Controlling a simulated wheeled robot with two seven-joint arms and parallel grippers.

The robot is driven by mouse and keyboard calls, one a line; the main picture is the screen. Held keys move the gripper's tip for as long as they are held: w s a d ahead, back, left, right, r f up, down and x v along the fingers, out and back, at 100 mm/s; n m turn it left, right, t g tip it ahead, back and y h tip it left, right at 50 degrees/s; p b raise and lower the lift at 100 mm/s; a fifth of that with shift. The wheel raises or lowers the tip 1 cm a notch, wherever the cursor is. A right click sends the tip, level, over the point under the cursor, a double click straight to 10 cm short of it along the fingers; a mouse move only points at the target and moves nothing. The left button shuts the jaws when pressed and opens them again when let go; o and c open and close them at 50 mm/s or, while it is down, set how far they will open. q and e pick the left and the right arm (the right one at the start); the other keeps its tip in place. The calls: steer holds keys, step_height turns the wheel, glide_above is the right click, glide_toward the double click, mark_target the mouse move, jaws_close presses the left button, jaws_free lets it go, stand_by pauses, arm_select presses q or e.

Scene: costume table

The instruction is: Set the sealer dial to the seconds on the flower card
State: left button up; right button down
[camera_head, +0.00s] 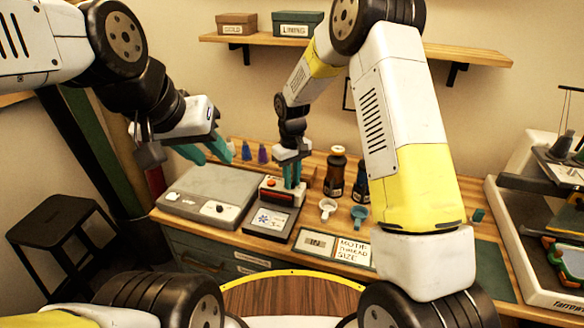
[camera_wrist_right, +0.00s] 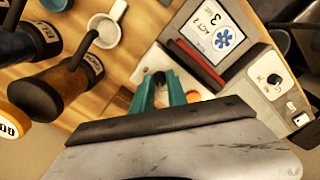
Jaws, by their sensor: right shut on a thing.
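The flower card (camera_head: 270,219) stands in a dark frame on the table; in the right wrist view it (camera_wrist_right: 212,38) shows a blue flower, "LOT 2" and a large 3. A small white device with a red-orange patch (camera_head: 270,184) is behind it. My right gripper (camera_head: 292,187) points down at this device, shut on a small dark knob-like part (camera_wrist_right: 158,78) that the fingers mostly hide; its setting is not readable. A flat grey machine (camera_head: 207,187) on the left has a black knob on a white panel (camera_head: 220,208). My left gripper (camera_head: 217,161) is open and empty above the grey machine.
A white scoop (camera_head: 327,206), a teal scoop (camera_head: 359,213) and dark bottles (camera_head: 335,172) stand right of the device. Cards (camera_head: 316,242) lie at the front edge. A shelf with boxes (camera_head: 297,24) hangs above.

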steer(key=m, duration=0.5)
steer(key=shift+m, duration=0.3)
stand_by(0.5)
steer(key=c, duration=1.3)
jaws_free()
step_height(320, 180, up, 8)
steer(key=shift+w+f, duration=0.1)
steer(key=shift+f, duration=0.15)
steer(key=shift+r, duration=0.15)
